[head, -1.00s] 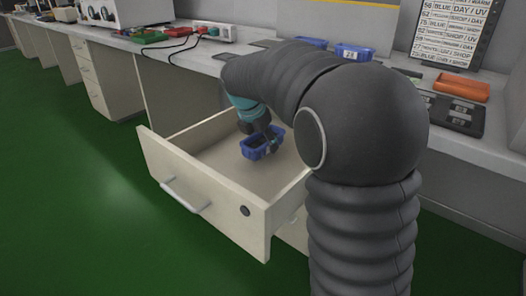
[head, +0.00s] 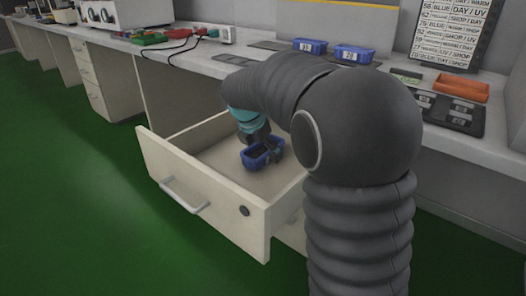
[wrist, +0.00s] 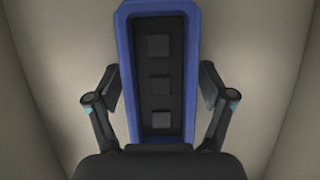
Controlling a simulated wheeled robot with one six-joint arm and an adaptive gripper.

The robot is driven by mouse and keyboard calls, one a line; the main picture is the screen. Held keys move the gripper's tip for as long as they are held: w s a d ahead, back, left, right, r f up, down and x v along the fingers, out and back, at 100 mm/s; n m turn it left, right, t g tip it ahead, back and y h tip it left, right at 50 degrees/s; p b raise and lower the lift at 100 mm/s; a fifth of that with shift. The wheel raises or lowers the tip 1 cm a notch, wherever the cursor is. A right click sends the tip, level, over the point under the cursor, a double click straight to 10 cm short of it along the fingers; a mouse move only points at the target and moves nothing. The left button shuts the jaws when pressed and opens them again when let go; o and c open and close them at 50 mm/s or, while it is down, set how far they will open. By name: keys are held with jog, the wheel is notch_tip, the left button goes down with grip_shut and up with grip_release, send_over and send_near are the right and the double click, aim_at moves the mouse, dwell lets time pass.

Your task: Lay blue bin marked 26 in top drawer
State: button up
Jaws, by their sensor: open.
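A blue bin (head: 262,153) sits inside the open top drawer (head: 212,205). In the wrist view the bin (wrist: 124,62) lies lengthwise on the pale drawer floor, with a dark inside holding several small dark squares. Its number is not readable. My gripper (head: 262,148) is down in the drawer at the bin. In the wrist view my gripper (wrist: 160,92) is open, with one finger on each side of the bin. A gap shows between the upper finger parts and the bin walls.
Two blue bins, one at the back (head: 310,46) and one to its right (head: 354,54), stand on the worktop. An orange tray (head: 461,87) and a dark tray (head: 455,113) lie to the right. A label board (head: 455,30) stands behind. The drawer floor around the bin is clear.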

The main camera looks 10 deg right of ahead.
jog(key=p+v, duration=0.2)
jog(key=v, duration=1)
jog(key=shift+w+r, duration=0.1)
jog(key=shift+c, duration=0.3)
dwell(0.6)
